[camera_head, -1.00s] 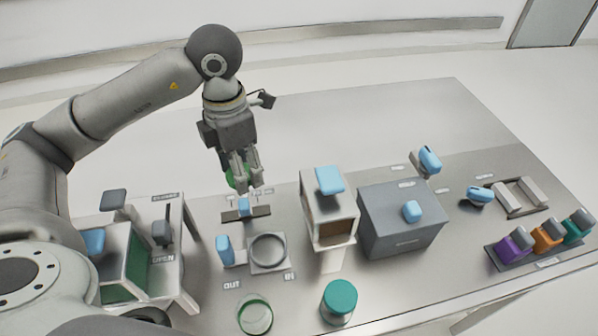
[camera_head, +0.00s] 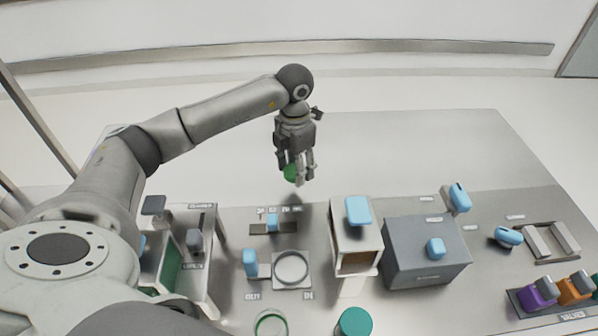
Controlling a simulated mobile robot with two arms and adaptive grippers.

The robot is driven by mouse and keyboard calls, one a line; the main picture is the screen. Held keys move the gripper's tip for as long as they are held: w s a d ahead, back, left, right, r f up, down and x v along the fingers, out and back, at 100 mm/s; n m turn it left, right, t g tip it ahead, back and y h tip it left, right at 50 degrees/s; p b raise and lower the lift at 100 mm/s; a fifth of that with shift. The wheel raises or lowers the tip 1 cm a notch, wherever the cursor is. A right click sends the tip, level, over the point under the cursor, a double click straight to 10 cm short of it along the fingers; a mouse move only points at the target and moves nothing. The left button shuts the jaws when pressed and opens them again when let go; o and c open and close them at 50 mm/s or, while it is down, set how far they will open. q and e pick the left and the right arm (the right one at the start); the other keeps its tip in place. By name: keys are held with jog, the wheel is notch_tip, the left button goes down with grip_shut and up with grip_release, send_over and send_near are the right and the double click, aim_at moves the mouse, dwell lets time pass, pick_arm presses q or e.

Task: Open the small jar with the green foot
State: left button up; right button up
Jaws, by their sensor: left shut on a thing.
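My left gripper (camera_head: 296,172) is shut on a round green lid-like piece (camera_head: 290,173), held above the bare back part of the table. The fingers partly hide the piece. A small jar with green at its edge (camera_head: 270,323) stands at the front of the table, cut by the bottom edge of the view. Its top looks open. A second jar with a teal lid (camera_head: 355,322) stands to its right, lid on. My right gripper is not in view.
A round ring fixture (camera_head: 291,268), a white box (camera_head: 357,240) and a grey box (camera_head: 425,252) with blue handles stand behind the jars. An open-fronted station is at left. Purple and orange items (camera_head: 538,292) sit at right. The back of the table is clear.

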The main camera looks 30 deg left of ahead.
pick_arm(q)
jog(key=shift+w+a+f, duration=0.15)
jog(key=shift+w+f, duration=0.75)
jog(key=shift+f, duration=0.2)
jog(key=shift+f+p, duration=0.35)
jog(key=shift+p, duration=0.15)
notch_tip(320, 180, down, 2)
jog(key=shift+f+p, duration=0.15)
jog(key=shift+p, duration=0.3)
jog(key=shift+f, duration=0.25)
jog(key=o, duration=1.1)
jog(key=shift+o, duration=0.2)
